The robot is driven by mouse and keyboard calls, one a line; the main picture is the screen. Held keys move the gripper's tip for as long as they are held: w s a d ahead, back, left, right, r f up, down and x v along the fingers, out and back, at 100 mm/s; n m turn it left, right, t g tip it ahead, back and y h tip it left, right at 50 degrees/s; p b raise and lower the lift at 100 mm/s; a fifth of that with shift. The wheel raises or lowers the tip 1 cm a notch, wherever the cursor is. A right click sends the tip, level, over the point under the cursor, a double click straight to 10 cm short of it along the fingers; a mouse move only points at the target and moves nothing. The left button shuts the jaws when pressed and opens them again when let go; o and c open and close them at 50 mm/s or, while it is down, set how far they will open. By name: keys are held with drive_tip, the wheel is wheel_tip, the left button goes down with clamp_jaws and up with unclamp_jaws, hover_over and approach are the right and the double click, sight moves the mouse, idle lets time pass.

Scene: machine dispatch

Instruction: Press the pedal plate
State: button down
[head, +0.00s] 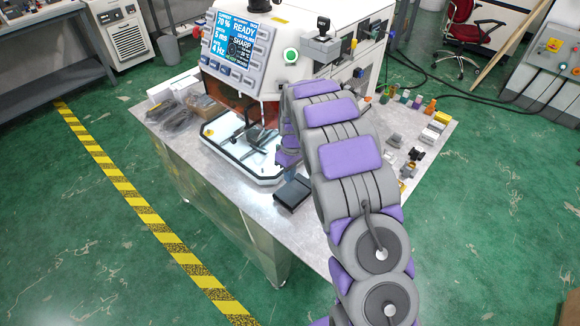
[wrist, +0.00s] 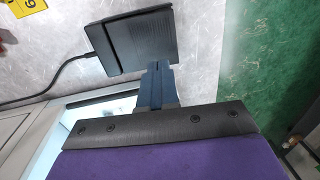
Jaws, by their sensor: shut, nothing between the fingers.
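The pedal is a black, box-like unit with a flat ribbed plate (head: 293,192), lying on the grey table top in front of the machine. In the wrist view the pedal plate (wrist: 138,40) fills the upper middle, with a black cable leaving its left side. My gripper (wrist: 157,68) is shut and empty, its dark blue fingers pointing toward the plate's near edge. The fingertips appear close to that edge; I cannot tell whether they touch it. In the head view my arm reaches over the table, and the fingertips are not clearly visible.
The machine's lit READY screen (head: 238,40) and green button (head: 291,56) are behind the pedal. A white tray (head: 240,155) stands left of it. Small parts (head: 415,155) crowd the table's right side. A yellow tag (wrist: 28,7) lies left of the pedal.

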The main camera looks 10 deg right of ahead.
sight(287, 195)
drive_tip(key=f, duration=0.2)
drive_tip(key=f+b, duration=0.1)
drive_tip(key=f, duration=0.4)
drive_tip(key=shift+s+a+f, duration=0.1)
drive_tip(key=shift+s+a, duration=0.15)
drive_tip(key=shift+a, duration=0.1)
